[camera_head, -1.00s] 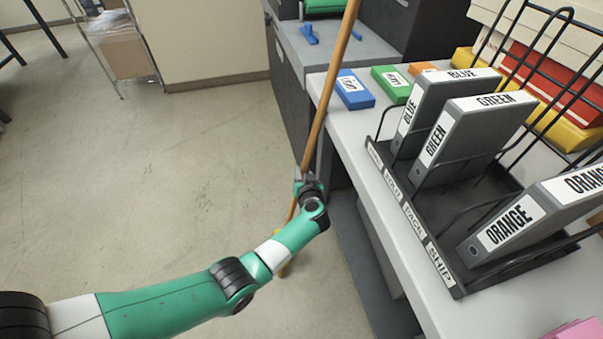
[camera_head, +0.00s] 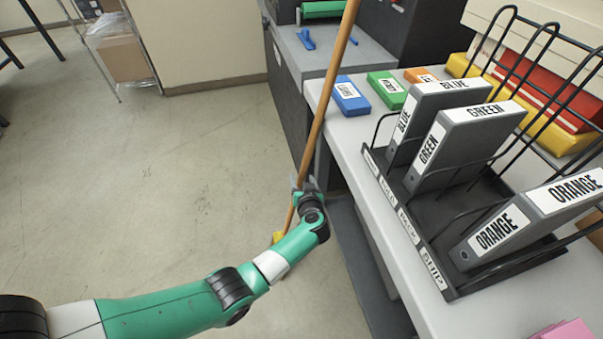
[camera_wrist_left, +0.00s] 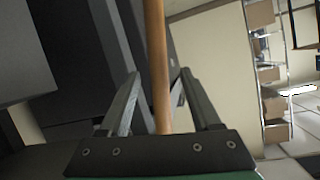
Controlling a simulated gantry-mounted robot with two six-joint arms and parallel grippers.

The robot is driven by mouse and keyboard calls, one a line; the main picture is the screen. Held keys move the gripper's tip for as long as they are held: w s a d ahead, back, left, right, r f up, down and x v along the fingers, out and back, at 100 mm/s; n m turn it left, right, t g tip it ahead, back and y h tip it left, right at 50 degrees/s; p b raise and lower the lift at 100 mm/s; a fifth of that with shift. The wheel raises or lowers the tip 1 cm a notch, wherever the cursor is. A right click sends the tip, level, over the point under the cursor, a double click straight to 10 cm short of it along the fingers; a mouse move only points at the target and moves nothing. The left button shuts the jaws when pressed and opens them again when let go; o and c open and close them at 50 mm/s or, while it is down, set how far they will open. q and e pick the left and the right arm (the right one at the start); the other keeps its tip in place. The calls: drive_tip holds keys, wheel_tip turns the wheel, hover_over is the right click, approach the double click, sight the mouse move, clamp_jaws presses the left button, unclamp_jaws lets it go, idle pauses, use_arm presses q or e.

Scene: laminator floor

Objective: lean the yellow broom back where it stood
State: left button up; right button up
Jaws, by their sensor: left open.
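The yellow broom's wooden handle (camera_head: 325,95) rises from the floor, tilted, and its top runs out of the head view at the upper edge. A bit of its yellow head (camera_head: 278,237) shows behind my left arm; the rest is hidden. My left gripper (camera_head: 304,186) is at the lower part of the handle, beside the table edge. In the left wrist view the handle (camera_wrist_left: 157,70) passes between the two spread fingers (camera_wrist_left: 158,88), which stand open with a gap on either side. My right gripper is not in view.
A white table (camera_head: 390,215) on the right holds a black rack (camera_head: 452,292) with grey binders, plus blue (camera_head: 350,96), green (camera_head: 388,90) and orange boxes. A grey machine (camera_head: 300,60) stands behind. The floor (camera_head: 150,180) at left is clear.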

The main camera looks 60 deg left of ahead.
use_arm(q)
drive_tip(key=p+v, duration=0.5)
drive_tip(key=v, duration=0.4)
drive_tip(key=shift+d, duration=0.15)
drive_tip(key=shift+r, duration=0.1)
idle(0.8)
